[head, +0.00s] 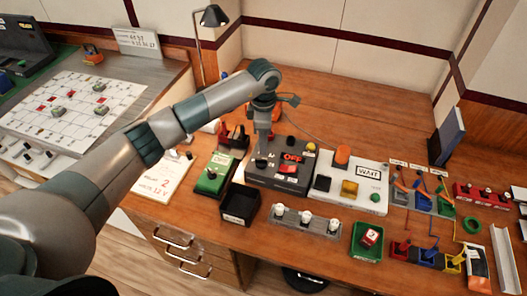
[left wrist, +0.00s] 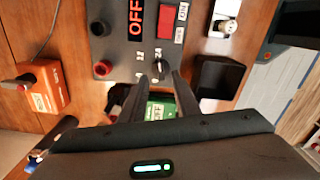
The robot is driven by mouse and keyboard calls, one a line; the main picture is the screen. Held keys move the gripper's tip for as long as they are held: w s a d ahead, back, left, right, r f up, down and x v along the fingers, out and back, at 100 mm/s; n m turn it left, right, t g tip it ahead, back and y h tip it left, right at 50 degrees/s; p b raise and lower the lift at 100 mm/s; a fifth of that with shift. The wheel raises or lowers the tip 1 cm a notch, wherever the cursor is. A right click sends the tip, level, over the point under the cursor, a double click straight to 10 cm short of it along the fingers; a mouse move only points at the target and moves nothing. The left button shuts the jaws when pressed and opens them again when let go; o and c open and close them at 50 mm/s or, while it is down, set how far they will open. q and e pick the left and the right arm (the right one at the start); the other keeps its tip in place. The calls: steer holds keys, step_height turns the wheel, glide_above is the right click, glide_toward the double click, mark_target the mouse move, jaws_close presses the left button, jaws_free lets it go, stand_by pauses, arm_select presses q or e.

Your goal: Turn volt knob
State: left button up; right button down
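A dark grey supply box (head: 283,178) stands on the wooden bench, its display (head: 292,157) reading OFF. The display also shows in the left wrist view (left wrist: 136,17). The volt knob (left wrist: 159,69) is small and sits at the box's edge, near the printed marks 12 and 24. My left gripper (head: 262,151) points down at the box's left part. In the left wrist view its two fingers (left wrist: 159,80) stand apart on either side of the knob. Whether they touch it I cannot tell. My right gripper is not in view.
A green box (head: 213,175) and an empty black tray (head: 240,205) are close by. A white panel (head: 352,185) with an orange button stands to the right. A grey strip with white knobs (head: 306,221) lies in front. Bare bench lies behind the box.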

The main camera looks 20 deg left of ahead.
mark_target(263, 159)
arm_select(q)
step_height(263, 159, down, 7)
steer(key=shift+r+p, duration=0.2)
steer(key=shift+p, duration=0.7)
jaws_close()
